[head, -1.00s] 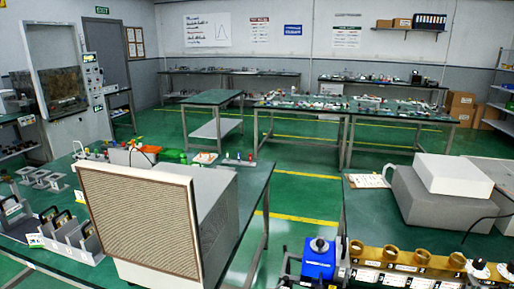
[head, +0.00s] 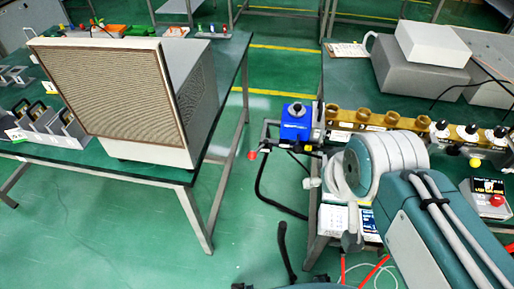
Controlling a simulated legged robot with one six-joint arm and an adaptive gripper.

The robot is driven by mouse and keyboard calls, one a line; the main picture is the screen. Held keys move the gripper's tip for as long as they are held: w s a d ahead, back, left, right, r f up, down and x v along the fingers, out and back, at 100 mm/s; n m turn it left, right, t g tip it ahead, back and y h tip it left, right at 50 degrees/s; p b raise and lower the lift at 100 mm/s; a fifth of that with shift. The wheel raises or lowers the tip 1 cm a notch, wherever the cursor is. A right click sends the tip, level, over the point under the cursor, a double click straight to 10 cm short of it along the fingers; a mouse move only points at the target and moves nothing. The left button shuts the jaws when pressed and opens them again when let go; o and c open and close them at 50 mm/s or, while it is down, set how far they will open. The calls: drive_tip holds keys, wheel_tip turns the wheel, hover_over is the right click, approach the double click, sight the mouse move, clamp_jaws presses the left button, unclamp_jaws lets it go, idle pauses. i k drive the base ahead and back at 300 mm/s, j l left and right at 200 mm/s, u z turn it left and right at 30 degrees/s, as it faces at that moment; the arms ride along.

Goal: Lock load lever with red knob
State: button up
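The red knob (head: 252,154) sits at the left end of a short dark lever (head: 278,149). The lever sticks out to the left, roughly level, below a blue box (head: 295,122) with a black round top. This assembly is at the near left corner of the right-hand bench, over the gap between two benches. My arm (head: 430,225) enters from the lower right, its pale rounded joint lying right of the lever. I cannot make out my gripper's fingers, and nothing of mine is seen touching the knob.
A large beige box with a grille (head: 105,100) stands on the left bench (head: 225,80). A black hose (head: 262,190) hangs below the lever. Green floor (head: 240,225) is open between benches.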

sight(252, 155)
drive_tip(key=i+j, duration=0.15)
drive_tip(key=j, duration=0.25)
drive_tip(key=i+j, duration=0.15)
drive_tip(key=j, duration=0.2)
drive_tip(key=i+j, duration=0.1)
drive_tip(key=j, duration=0.3)
